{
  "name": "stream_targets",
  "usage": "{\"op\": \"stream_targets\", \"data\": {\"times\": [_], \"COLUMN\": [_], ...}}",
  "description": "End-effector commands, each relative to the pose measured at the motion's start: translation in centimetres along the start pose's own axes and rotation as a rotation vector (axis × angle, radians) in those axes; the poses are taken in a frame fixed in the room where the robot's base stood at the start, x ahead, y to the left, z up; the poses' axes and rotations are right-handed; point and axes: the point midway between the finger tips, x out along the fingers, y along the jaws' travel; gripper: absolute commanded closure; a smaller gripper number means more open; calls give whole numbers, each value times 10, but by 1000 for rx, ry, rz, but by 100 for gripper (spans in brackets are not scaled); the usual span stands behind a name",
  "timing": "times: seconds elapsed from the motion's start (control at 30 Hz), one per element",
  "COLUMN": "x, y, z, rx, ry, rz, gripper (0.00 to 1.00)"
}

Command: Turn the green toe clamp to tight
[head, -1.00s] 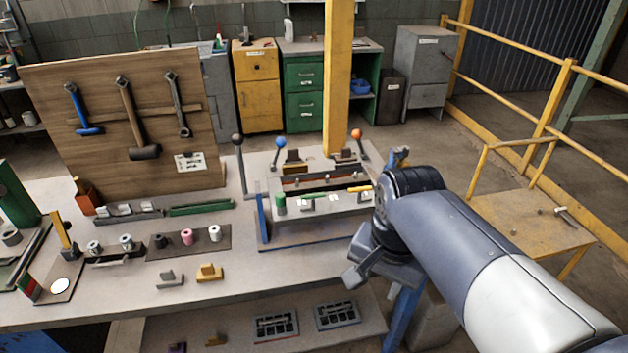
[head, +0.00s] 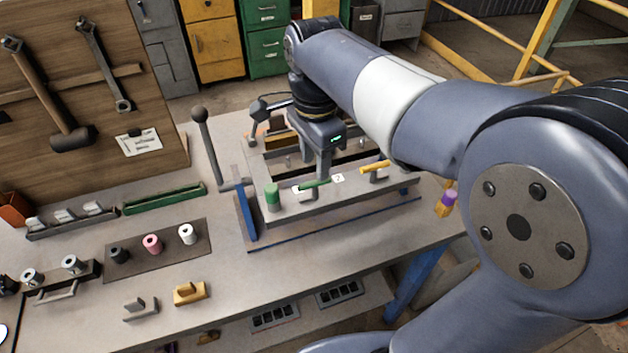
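The green toe clamp's bar handle (head: 314,184) lies across its post on the front rail of the grey fixture (head: 345,193), slanting slightly up to the right. My gripper (head: 325,176) points down at the fixture, with its fingers just behind the right end of the green handle. I cannot tell whether they touch it. The fingers overlap in this view, so their opening is hidden. A yellow bar handle (head: 375,167) stands to the right on the same rail. A green cylindrical knob (head: 272,195) stands at the rail's left end.
A tall black-knobbed lever (head: 207,145) rises left of the fixture. Pink (head: 152,243) and other spools stand on a dark mat to the left. A yellow block (head: 189,292) lies near the table front. The bench strip before the fixture is clear.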

Motion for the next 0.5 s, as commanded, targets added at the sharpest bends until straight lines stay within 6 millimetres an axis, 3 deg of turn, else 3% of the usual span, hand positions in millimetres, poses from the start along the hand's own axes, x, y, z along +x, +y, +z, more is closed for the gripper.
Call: {"op": "stream_targets", "data": {"times": [0.23, 0.5], "x": [48, 74], "y": [1, 1], "z": [0, 0], "rx": [-1, -1], "ry": [-1, 0], "rz": [6, 2], "gripper": [63, 63]}}
